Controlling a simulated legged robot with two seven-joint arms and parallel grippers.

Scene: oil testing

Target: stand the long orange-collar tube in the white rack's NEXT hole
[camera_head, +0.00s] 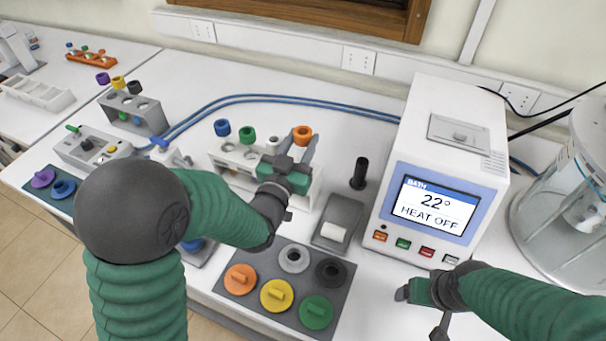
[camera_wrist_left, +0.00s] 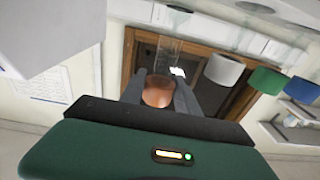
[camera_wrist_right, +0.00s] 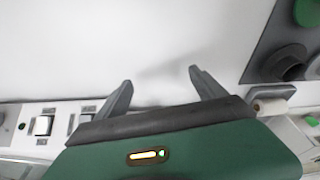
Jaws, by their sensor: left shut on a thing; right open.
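The white rack (camera_head: 218,158) stands mid-table. Tubes with blue (camera_head: 222,127), green (camera_head: 247,134) and pale grey collars (camera_head: 272,142) stand in a row at it. My left gripper (camera_head: 301,150) is at the rack's right end, shut on the orange-collar tube (camera_head: 302,133). In the left wrist view the orange collar (camera_wrist_left: 158,92) sits between the fingers (camera_wrist_left: 162,84), with clear glass beyond it. The arm and gripper hide part of the rack, and I cannot tell whether the tube's lower end is in a hole. My right gripper (camera_head: 420,310) is open and empty (camera_wrist_right: 161,80).
The bath unit (camera_head: 440,150) reads 22° HEAT OFF. A black upright (camera_head: 359,172) and a grey holder with a white roll (camera_head: 337,225) stand left of it. A dark mat with coloured caps (camera_head: 258,258) lies in front. A glass vessel (camera_head: 560,190) is at far right.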

